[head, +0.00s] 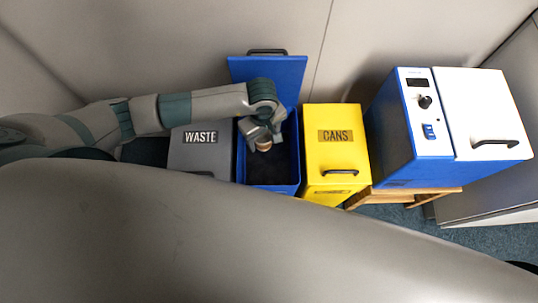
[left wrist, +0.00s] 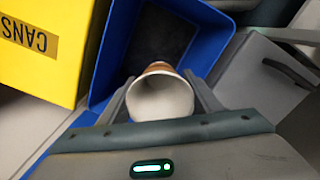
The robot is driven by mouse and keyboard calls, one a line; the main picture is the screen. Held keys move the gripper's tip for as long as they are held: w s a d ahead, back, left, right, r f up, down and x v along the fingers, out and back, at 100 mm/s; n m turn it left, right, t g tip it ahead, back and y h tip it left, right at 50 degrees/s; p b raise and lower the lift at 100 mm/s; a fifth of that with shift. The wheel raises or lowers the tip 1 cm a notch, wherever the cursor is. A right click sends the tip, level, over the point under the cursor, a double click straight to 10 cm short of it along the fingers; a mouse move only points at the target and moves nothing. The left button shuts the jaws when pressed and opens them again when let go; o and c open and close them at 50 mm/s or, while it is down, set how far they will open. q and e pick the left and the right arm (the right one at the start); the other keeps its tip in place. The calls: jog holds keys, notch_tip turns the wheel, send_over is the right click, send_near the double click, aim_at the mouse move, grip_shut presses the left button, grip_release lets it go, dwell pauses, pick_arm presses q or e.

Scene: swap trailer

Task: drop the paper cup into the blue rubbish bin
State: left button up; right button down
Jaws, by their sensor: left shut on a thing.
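The paper cup (left wrist: 160,97) is white inside with a brown outer wall. In the left wrist view it sits between the two fingers of my left gripper (left wrist: 160,100), which is shut on it, with its mouth toward the camera. In the head view the small brown cup (head: 263,146) shows just below my left gripper (head: 262,140). Both are over the open top of the blue bin (head: 271,189). The bin's blue lid (head: 270,75) is raised at the back. The bin's inside is dark. My right gripper is not in view.
A grey bin marked WASTE (head: 200,155) stands left of the blue bin, and a yellow bin marked CANS (head: 337,155) stands right of it. A blue and white appliance (head: 450,115) is on a wooden stand (head: 400,196) further right. A wall is behind.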

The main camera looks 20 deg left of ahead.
pick_arm(q)
jog(key=shift+f, duration=0.15)
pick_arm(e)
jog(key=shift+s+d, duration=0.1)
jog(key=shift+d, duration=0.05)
pick_arm(q)
jog(key=o, duration=1.1)
jog(key=shift+c, duration=0.2)
notch_tip(320, 180, up, 17)
jog(key=b, duration=0.1)
jog(key=shift+r, duration=0.2)
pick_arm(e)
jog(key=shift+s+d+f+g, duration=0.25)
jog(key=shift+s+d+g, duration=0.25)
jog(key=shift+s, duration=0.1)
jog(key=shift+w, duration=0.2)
